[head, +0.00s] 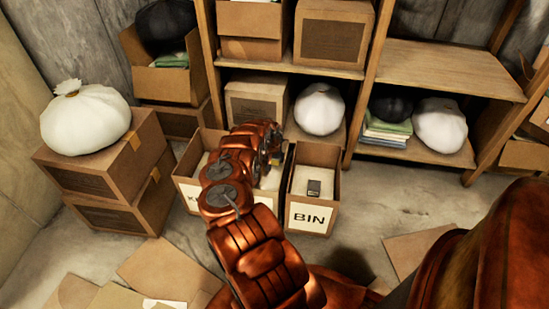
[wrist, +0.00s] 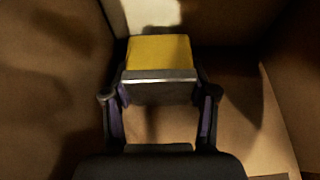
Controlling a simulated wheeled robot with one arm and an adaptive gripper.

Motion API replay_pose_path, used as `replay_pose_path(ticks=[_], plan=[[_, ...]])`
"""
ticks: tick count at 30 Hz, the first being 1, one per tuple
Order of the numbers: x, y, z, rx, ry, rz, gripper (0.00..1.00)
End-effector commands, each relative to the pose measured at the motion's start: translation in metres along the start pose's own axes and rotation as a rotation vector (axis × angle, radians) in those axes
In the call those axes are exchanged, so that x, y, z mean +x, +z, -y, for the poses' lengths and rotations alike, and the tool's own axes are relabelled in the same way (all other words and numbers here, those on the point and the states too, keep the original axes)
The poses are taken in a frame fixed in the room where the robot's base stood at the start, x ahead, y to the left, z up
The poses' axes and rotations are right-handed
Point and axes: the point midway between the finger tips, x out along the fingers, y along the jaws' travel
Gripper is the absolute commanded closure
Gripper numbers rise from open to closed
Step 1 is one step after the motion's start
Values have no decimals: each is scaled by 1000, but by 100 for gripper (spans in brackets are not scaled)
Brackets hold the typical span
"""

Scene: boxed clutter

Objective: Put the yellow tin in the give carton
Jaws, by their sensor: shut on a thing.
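The yellow tin (wrist: 159,52) shows in the wrist view with a yellow face and a grey metal band. My gripper (wrist: 161,92) is shut on it, one finger on each side. Brown cardboard walls stand around the tin and the fingers, so they are inside or just over a carton. In the head view my arm reaches over the middle carton (head: 284,172) of the row. My arm hides most of this carton and its label, so I cannot read "give" on it. The tin is hidden there.
The BIN carton (head: 318,152), holding a small dark box (head: 314,188), stands at the right. A carton with a label starting with K (head: 181,182) stands at the left. Shelves with a white sack (head: 319,109) rise behind. Stacked boxes (head: 113,182) stand far left.

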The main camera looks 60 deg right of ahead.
Motion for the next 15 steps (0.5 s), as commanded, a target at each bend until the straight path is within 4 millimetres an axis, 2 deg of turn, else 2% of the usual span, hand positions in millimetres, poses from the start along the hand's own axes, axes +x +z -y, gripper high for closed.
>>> replay_pose_path(ticks=[15], plan=[[11, 4, 0, 0, 1, 0, 88]])
